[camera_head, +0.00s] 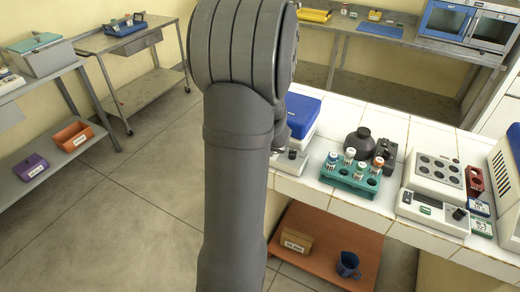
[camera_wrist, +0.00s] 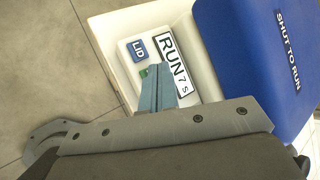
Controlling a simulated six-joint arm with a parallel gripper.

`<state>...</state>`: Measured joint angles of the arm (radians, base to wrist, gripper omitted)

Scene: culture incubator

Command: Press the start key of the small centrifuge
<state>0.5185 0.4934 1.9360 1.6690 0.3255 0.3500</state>
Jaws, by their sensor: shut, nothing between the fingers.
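The small centrifuge has a blue lid (camera_wrist: 245,50), down and marked "SHUT TO RUN", on a white body (camera_wrist: 110,28). Its front panel carries a blue "LID" key (camera_wrist: 138,49) and a display (camera_wrist: 168,48) reading "RUN 7 s". A bit of green (camera_wrist: 144,73), likely the start key, shows beside the fingertips, which hide most of it. My gripper (camera_wrist: 155,72) is shut and empty, its tips over the panel at that green spot; I cannot tell whether they touch it. In the head view the blue lid (camera_head: 303,112) shows right of my arm, which hides part of the centrifuge.
A teal rack (camera_head: 345,182) with several capped tubes stands right of the centrifuge on the white tiled bench (camera_head: 310,190). A white block device (camera_head: 436,180) sits further right.

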